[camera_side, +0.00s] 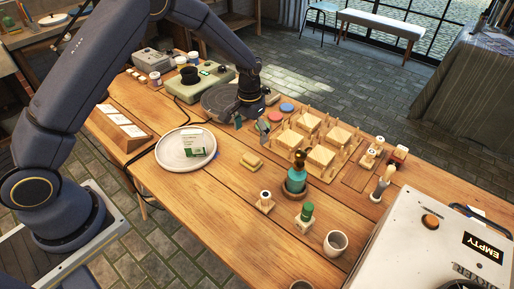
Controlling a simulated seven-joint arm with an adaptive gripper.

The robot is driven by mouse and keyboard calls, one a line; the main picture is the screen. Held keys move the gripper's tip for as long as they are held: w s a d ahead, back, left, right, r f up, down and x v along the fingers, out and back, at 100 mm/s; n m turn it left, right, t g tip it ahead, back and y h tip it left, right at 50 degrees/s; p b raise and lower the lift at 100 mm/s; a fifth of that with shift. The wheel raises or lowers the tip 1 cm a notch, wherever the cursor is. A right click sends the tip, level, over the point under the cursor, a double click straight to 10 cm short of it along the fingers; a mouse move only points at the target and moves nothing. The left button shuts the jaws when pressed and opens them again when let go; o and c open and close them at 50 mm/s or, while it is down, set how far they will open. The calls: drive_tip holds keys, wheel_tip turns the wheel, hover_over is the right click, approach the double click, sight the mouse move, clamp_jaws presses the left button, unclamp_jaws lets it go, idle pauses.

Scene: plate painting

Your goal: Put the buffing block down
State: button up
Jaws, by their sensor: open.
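My gripper (250,119) points down at the middle of the wooden table, at the right edge of a dark round disc (217,104). Its fingers are small and partly hidden, and I see nothing clearly held between them. A small yellow block (250,161), which may be the buffing block, lies on bare wood in front of my gripper and apart from it. A round white plate or tray (172,159) lies to its left, with a small white-and-green block or card (195,147) on it.
Wooden racks with pegs (318,157) stand right of my gripper. A green-capped bottle (305,214), a teal bottle (296,181) and a pale cup (335,242) stand nearer. A white dryer marked EMPTY (410,255) fills the lower right.

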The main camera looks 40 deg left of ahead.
drive_tip(key=s+a+r+t, duration=0.1)
drive_tip(key=s+r, duration=0.4)
drive_tip(key=r, duration=0.5)
drive_tip(key=s+a+r+t, duration=0.15)
drive_tip(key=s+r, duration=0.25)
drive_tip(key=r, duration=0.6)
drive_tip(key=s+r+t, duration=0.1)
drive_tip(key=s+r, duration=0.2)
drive_tip(key=s, duration=0.6)
drive_tip(key=s+r+t, duration=0.2)
drive_tip(key=s+r, duration=0.1)
drive_tip(key=s, duration=0.7)
drive_tip(key=shift+a, duration=0.25)
drive_tip(key=shift+r, duration=0.1)
